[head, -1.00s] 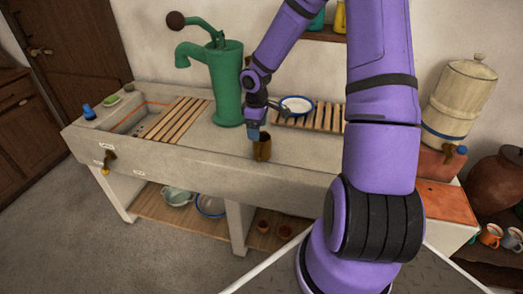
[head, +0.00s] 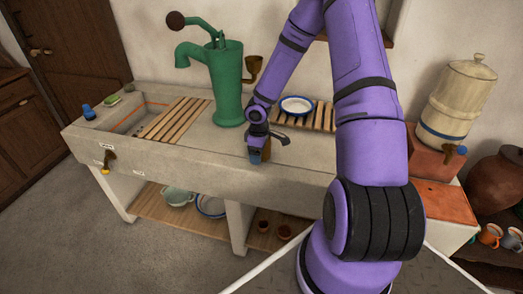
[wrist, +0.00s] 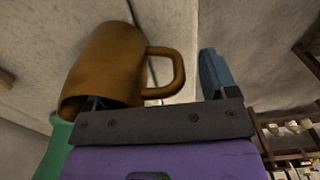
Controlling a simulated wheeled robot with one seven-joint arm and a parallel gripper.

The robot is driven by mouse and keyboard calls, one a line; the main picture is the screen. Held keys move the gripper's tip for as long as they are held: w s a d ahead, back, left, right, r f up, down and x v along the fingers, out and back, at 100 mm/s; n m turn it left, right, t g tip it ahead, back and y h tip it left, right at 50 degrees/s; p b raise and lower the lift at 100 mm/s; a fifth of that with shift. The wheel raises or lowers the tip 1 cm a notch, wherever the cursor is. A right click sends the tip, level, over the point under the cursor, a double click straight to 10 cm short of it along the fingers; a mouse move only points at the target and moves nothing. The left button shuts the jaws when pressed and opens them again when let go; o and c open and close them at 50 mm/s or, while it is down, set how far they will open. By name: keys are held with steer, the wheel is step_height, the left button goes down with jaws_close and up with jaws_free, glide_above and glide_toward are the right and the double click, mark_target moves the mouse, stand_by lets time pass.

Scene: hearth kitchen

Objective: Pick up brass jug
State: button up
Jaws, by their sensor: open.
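The brass jug (head: 266,152) stands on the stone counter near its front edge, mostly hidden behind my gripper (head: 257,154). In the wrist view the jug (wrist: 112,58) fills the upper left, with its handle (wrist: 178,72) pointing right. My gripper (wrist: 153,80) is open. One blue finger is to the right of the handle, apart from it. The other shows only a little at the jug's rim, and I cannot tell whether it is inside the mouth. The handle appears between the fingers.
The green pump (head: 226,85) stands to the left behind the jug. A white bowl with a blue rim (head: 297,105) sits on a slatted rack (head: 322,117) behind it. Another slatted board (head: 176,118) lies by the basin. The counter left of the jug is clear.

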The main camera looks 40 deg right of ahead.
steer(key=shift+f, duration=0.5)
steer(key=c, duration=1.3)
steer(key=shift+r, duration=0.3)
steer(key=shift+r, duration=1.45)
steer(key=s+r, duration=0.1)
steer(key=s, duration=1.4)
steer(key=shift+s+r, duration=0.25)
steer(key=shift+s, duration=0.25)
stand_by(1.0)
